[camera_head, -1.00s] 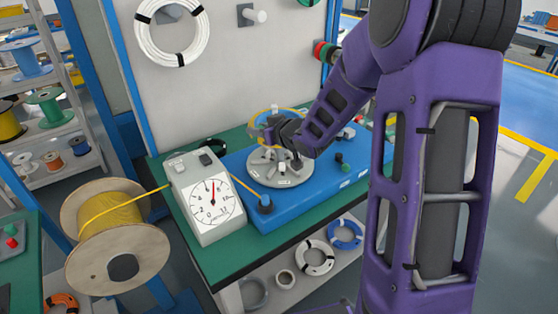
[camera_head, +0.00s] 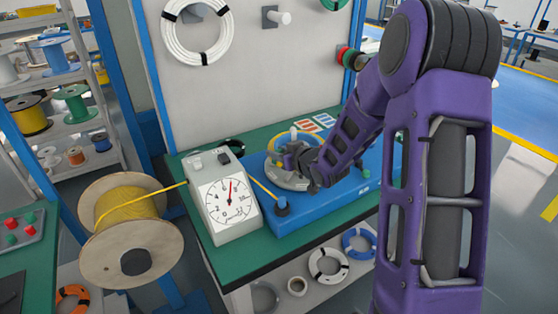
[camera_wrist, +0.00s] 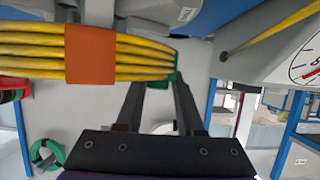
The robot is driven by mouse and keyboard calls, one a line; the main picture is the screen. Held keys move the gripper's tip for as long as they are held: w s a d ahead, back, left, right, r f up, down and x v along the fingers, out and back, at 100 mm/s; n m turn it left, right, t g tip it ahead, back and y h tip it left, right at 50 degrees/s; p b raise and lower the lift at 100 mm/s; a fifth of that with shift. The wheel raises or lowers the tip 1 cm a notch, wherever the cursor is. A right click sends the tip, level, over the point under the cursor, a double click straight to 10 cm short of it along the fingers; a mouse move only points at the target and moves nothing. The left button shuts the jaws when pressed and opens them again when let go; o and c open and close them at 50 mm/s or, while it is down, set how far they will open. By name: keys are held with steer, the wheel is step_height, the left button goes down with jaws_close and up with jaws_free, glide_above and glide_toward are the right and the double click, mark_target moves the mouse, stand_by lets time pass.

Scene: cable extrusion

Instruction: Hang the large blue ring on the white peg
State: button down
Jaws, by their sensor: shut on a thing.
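A blue coil (camera_head: 358,243) with dark bands lies on the shelf under the bench, away from my gripper. The white peg (camera_head: 281,18) sticks out of the upright panel, bare. My gripper (camera_head: 292,157) is low over the grey disk (camera_head: 287,178) of the blue bench machine (camera_head: 318,208). It is shut on a yellow cable coil (camera_head: 283,143), partly hidden by my wrist. In the wrist view the yellow coil (camera_wrist: 25,52) has an orange band and a green part by my fingertips (camera_wrist: 160,84).
A white coil (camera_head: 197,30) hangs left of the peg. A dial gauge box (camera_head: 226,198) stands on the green bench left of the machine, beside a yellow cable spool (camera_head: 131,231). Red and green spools (camera_head: 350,56) are at the panel's right edge.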

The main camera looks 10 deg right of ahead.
steer(key=shift+f, duration=0.95)
steer(key=shift+f, duration=0.1)
steer(key=shift+f+b, duration=0.15)
steer(key=shift+b, duration=0.2)
steer(key=c, duration=0.5)
jaws_free()
steer(key=shift+p, duration=0.35)
steer(key=p+v, duration=0.2)
steer(key=v, duration=1.5)
steer(key=shift+s+d, duration=0.2)
steer(key=shift+d, duration=0.05)
